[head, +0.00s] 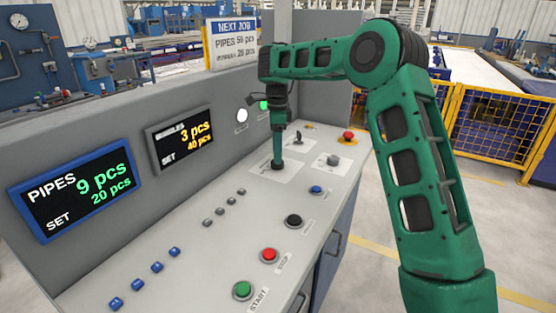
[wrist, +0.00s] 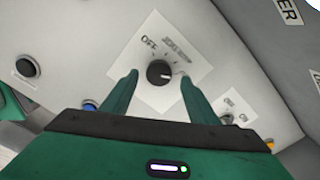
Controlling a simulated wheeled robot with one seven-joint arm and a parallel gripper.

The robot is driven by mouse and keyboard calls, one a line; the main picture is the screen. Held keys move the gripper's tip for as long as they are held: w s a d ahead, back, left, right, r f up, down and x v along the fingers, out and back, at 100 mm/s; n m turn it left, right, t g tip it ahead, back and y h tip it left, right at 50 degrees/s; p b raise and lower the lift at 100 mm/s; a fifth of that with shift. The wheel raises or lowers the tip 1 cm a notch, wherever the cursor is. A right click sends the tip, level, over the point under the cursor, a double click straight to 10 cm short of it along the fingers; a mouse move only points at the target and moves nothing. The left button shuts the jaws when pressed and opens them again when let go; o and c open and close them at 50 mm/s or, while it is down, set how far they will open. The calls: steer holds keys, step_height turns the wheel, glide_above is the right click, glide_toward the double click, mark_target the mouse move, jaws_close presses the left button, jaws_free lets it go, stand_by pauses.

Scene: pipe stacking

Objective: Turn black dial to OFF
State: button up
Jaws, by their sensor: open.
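The black dial (wrist: 160,72) sits on a white plate in the wrist view. The word OFF is printed above it to the left, with tick marks around its upper side and another, blurred label to the upper right. A small light mark shows on the dial's right side, away from OFF. My gripper (wrist: 159,76) is open, with one green finger on each side of the dial. I cannot tell whether the fingers touch it. In the head view my gripper (head: 277,166) points down at the panel and hides the dial.
The sloping grey panel (head: 200,240) also carries a green START button (head: 242,290), a red STOP button (head: 269,256), a black button (head: 293,221) and a blue button (head: 316,189). A red knob (head: 348,136) and a grey knob (head: 333,160) stand near my gripper.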

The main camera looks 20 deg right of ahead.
steer(key=shift+f, duration=1.7)
steer(key=c, duration=1)
steer(key=shift+d, duration=0.25)
steer(key=shift+c, duration=0.2)
steer(key=shift+a, duration=0.1)
steer(key=shift+r, duration=0.1)
